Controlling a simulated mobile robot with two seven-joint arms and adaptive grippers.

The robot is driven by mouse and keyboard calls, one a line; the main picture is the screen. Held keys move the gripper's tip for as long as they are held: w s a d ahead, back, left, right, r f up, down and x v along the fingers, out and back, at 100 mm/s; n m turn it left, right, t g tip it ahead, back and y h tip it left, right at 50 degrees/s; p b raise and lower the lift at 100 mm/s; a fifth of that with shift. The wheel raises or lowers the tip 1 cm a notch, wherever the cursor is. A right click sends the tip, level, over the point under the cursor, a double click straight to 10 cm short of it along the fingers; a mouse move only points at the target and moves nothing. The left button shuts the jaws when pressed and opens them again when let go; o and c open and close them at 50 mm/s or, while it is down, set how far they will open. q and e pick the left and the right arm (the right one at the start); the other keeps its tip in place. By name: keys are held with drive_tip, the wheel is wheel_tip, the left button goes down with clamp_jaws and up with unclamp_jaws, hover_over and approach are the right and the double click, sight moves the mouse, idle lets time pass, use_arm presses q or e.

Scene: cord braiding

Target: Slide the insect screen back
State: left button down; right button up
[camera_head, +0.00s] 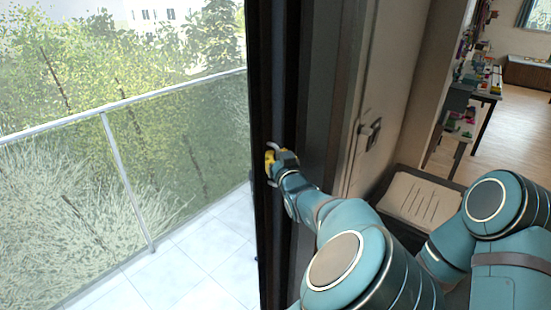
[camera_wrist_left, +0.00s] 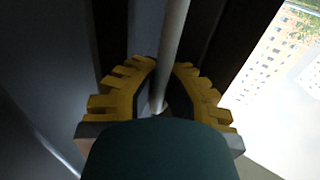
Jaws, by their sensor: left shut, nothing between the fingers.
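A tall dark frame (camera_head: 272,85) stands upright at the edge of the balcony opening. I cannot tell which part of it belongs to the insect screen, and no mesh shows clearly. My left gripper (camera_head: 271,158), with yellow fingers, is at the dark frame about midway up the picture.
A beige door (camera_head: 385,90) with a dark handle (camera_head: 369,134) stands right of the frame. Left of it are the tiled balcony floor (camera_head: 195,262) and a railing (camera_head: 118,160). A cushioned seat (camera_head: 420,200) and a cluttered desk (camera_head: 478,88) are at the right.

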use_arm(q)
drive_tip(key=shift+d+f, duration=0.1)
drive_tip(key=shift+d, duration=0.3)
drive_tip(key=c, duration=1)
unclamp_jaws()
drive_tip(key=shift+s+d, duration=0.15)
approach(275, 116)
drive_tip(key=x, duration=0.4)
drive_tip(key=shift+r, duration=0.2)
drive_tip(key=shift+f, duration=0.1)
